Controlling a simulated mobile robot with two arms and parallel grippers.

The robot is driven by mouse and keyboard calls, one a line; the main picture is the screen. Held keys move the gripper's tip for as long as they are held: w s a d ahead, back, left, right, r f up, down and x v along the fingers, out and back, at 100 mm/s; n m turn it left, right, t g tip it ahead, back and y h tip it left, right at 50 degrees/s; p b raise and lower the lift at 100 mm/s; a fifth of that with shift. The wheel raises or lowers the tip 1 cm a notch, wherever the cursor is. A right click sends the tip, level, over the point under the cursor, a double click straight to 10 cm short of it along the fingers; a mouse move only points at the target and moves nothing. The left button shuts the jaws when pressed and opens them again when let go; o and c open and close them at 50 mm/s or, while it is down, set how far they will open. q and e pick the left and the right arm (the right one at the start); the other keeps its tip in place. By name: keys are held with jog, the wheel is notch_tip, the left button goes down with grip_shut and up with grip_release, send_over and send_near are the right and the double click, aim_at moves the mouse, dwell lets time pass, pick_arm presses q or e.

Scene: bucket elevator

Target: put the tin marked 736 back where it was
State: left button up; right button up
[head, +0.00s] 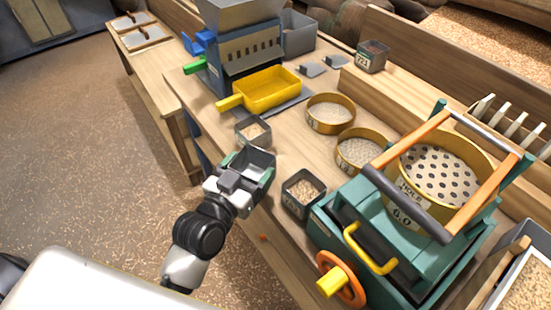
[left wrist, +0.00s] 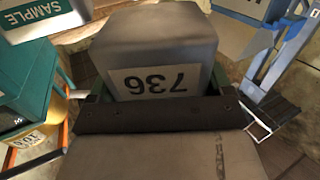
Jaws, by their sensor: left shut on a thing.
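The grey square tin marked 736 (left wrist: 155,82) fills the middle of the left wrist view, its label upside down. My left gripper (head: 246,176) is shut on it, with a finger on either side. In the head view the held tin (head: 258,162) looks open-topped, with bare grey inside walls; its label is hidden there. It is at the near edge of the workbench (head: 318,150), between two grain-filled tins. Whether it touches the bench cannot be told. My right gripper is not in view.
One grain tin (head: 253,131) stands just behind the held tin, another (head: 302,190) to its right. A tin marked 721 (head: 372,58) stands at the back. A yellow scoop tray (head: 268,88), round sieves (head: 330,110) and a green sieve machine (head: 400,230) crowd the bench.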

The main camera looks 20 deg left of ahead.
aim_at(259, 151)
pick_arm(q)
jog(key=w+m+h, duration=0.1)
jog(key=w, duration=0.1)
jog(key=w+m+g+h+b, duration=0.1)
jog(key=w, duration=0.1)
jog(key=w+d+h, duration=0.1)
jog(key=w, duration=0.1)
jog(key=shift+r+m+h, duration=0.4)
jog(key=w+f+m+g+h+b, duration=0.2)
jog(key=w+f+h+b, duration=0.1)
jog(key=shift+d+f, duration=0.1)
notch_tip(259, 151, down, 3)
jog(key=shift+f+b, duration=0.15)
jog(key=shift+b, duration=0.6)
jog(key=shift+f, duration=0.3)
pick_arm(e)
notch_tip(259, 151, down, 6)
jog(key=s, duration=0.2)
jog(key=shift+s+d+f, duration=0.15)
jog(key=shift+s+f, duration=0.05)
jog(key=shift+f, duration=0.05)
pick_arm(q)
jog(key=shift+f, duration=0.1)
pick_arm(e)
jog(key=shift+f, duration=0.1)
